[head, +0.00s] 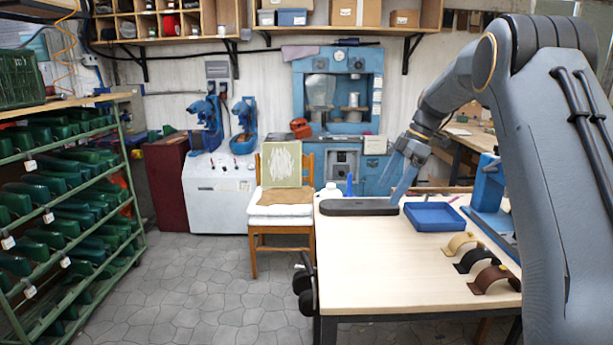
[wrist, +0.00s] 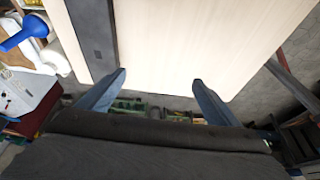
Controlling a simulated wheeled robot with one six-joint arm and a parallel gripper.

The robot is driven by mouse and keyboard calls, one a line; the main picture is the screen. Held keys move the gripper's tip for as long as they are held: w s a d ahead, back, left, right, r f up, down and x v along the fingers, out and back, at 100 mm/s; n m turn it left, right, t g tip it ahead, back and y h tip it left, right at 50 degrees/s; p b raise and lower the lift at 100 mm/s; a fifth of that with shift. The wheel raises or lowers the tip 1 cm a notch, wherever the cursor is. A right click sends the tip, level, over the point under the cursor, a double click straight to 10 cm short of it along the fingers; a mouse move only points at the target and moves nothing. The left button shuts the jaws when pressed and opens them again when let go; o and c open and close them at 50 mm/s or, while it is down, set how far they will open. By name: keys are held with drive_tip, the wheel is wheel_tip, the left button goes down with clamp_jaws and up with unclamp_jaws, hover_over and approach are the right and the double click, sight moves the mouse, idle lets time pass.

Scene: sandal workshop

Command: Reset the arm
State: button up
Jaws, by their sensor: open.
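My gripper (head: 403,180) hangs above the back part of the wooden table (head: 390,270), between a dark grey block and a blue tray, at the end of my bent arm. In the wrist view my gripper (wrist: 160,82) shows two blue-grey fingers spread wide apart, with nothing between them. The pale table top (wrist: 185,45) lies beyond the fingertips there.
The long dark block (head: 358,207) and blue tray (head: 435,217) are at the table's back. Curved straps, cream (head: 460,243), black (head: 475,259) and brown (head: 494,278), stand at the right beside a blue press (head: 488,190). The table's front left is clear.

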drive_tip(key=s+a+f+m+h, duration=0.1)
drive_tip(key=s+f+m, duration=0.3)
drive_tip(key=s, duration=0.8)
drive_tip(key=s+a+f+m+h, duration=0.2)
drive_tip(key=s+f+m, duration=0.3)
drive_tip(key=s, duration=0.8)
drive_tip(key=s+a+f+m+h, duration=0.1)
drive_tip(key=s+f+m, duration=0.3)
drive_tip(key=s+m, duration=0.5)
drive_tip(key=shift+s+a+f+t, duration=0.3)
drive_tip(key=shift+s+f+t, duration=0.1)
drive_tip(key=shift+s, duration=1.6)
